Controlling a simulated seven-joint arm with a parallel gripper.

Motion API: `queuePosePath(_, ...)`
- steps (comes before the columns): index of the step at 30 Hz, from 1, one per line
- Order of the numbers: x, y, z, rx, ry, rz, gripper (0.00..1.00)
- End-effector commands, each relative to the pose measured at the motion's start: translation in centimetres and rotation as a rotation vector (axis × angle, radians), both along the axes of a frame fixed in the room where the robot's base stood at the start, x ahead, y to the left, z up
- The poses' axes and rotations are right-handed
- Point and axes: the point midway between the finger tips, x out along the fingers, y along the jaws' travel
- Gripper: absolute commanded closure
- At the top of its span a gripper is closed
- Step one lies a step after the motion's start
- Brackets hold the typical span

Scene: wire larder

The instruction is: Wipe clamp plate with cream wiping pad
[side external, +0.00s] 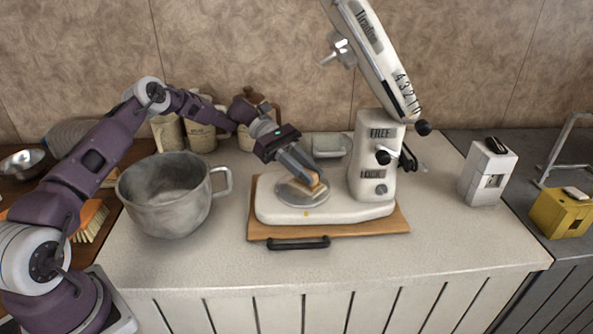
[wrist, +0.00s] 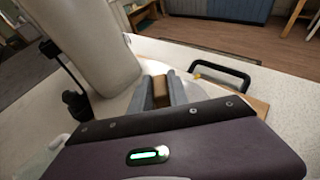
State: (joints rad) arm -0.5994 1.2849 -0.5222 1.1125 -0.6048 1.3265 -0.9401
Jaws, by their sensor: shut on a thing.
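The clamp plate (side external: 291,194) is a round grey disc on the white base of a stand mixer, whose head is tilted up. My gripper (side external: 314,182) is over the plate, fingers slanting down to the right. It is shut on the cream wiping pad (side external: 319,189), a small cream and tan block at the plate's right part. The pad seems to be at the plate's surface, but I cannot tell whether it touches. In the wrist view the pad (wrist: 161,91) shows between the grey fingers (wrist: 162,92). The fingers hide part of the plate.
The mixer's column (side external: 376,160) and raised head (side external: 372,55) stand close right of my gripper. A wooden board (side external: 395,224) with a black handle (side external: 298,243) lies under the mixer. A grey metal bowl (side external: 165,200) stands left, canisters (side external: 200,135) behind. The front right counter is clear.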

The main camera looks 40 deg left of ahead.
Motion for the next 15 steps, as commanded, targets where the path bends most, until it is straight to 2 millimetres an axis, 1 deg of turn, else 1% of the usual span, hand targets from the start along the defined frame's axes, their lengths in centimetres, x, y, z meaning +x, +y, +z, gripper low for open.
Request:
queuePosePath(9, 2.0, -2.2, 0.0, 0.001, 0.001, -0.002, 1.00)
queuePosePath(10, 2.1, -2.2, -0.2, -0.001, 0.002, 0.001, 1.00)
queuePosePath(15, 0.8, -0.8, -0.3, 0.002, 0.005, 0.001, 1.00)
